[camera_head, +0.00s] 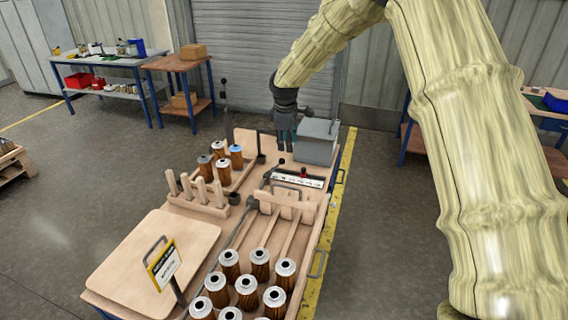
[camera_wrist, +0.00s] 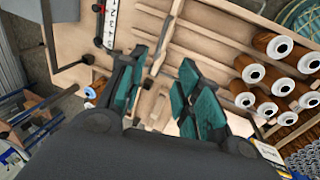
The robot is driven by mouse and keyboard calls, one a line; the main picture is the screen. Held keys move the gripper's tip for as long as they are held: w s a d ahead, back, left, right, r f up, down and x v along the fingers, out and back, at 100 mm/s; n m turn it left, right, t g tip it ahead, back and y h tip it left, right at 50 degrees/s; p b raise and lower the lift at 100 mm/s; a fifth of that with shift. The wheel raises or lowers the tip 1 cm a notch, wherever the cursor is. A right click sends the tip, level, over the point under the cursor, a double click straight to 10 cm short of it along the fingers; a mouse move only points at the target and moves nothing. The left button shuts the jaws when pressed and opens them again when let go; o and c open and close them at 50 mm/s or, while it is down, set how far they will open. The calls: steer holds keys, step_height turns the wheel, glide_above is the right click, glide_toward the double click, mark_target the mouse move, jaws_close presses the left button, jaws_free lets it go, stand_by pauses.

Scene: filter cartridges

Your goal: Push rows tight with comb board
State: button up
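The filter cartridges (camera_head: 247,290), brown with white tops, stand in several rows at the near end of the wooden table, with wooden lane dividers (camera_head: 268,233) running away from them. They also show at the right of the wrist view (camera_wrist: 283,87). A pale wooden piece with an upright block, seemingly the comb board (camera_head: 284,206), lies across the far end of the lanes; it seems to be the long wooden bar (camera_wrist: 166,42) in the wrist view. My gripper (camera_head: 284,140) is above the table's far part, apart from the board. Its teal fingers (camera_wrist: 163,88) are spread, with nothing between them.
A grey box (camera_head: 316,143) stands at the far right of the table. A marked white strip (camera_head: 298,180) lies before it. A pegged wooden rack (camera_head: 200,194) and a few more cartridges (camera_head: 223,170) stand left. A flat board (camera_head: 140,255) and a yellow sign (camera_head: 163,266) are near left.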

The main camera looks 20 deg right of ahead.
steer(key=w+d+f+n+t+y+b, duration=0.15)
steer(key=w+d+f+t+b, duration=0.25)
steer(key=d+f+b, duration=0.5)
steer(key=n+t+y+b, duration=0.6)
steer(key=y+b, duration=0.3)
steer(key=b, duration=0.2)
glide_toward(288, 187)
steer(key=x, duration=0.2)
steer(key=p+x, duration=0.1)
steer(key=x, duration=0.9)
steer(key=shift+a+f, duration=0.1)
jaws_close()
